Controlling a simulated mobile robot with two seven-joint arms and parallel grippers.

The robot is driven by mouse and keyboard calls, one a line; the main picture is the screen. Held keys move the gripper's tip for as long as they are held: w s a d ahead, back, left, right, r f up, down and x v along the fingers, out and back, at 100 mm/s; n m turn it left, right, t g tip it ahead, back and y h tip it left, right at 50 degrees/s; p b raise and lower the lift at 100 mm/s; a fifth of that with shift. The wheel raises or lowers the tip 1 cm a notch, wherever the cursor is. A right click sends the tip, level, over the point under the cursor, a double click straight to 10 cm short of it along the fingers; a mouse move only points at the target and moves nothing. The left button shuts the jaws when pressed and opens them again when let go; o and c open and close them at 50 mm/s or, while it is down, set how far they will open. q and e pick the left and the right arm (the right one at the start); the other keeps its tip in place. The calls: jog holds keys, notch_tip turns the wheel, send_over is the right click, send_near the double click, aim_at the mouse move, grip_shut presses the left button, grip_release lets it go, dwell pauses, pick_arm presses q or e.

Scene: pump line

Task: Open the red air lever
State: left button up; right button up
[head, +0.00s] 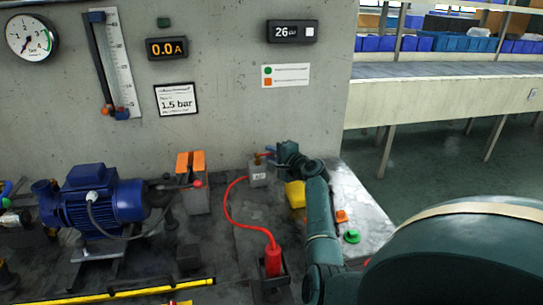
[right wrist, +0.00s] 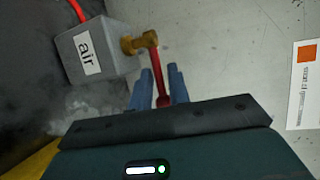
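The air box is a small grey block labelled "air" (right wrist: 88,52), with a brass valve (right wrist: 138,43) on its side. The red air lever (right wrist: 158,75) runs from the valve down between my right gripper's two blue fingers (right wrist: 158,88) in the right wrist view. A gap shows on each side of the lever, so the fingers are open around it. In the head view the air box (head: 259,173) stands against the wall, with my right gripper (head: 272,157) just right of it. The lever is small and partly hidden there. My left gripper is not in view.
A red hose (head: 230,205) runs from the air box to a red cylinder (head: 272,261). A blue pump motor (head: 95,195) and orange-topped block (head: 191,163) stand to the left. A yellow block (head: 295,194) sits beside my right arm. A green button (head: 351,236) is at the right.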

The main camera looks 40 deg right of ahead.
jog(key=shift+w, duration=0.2)
grip_shut()
dwell(0.4)
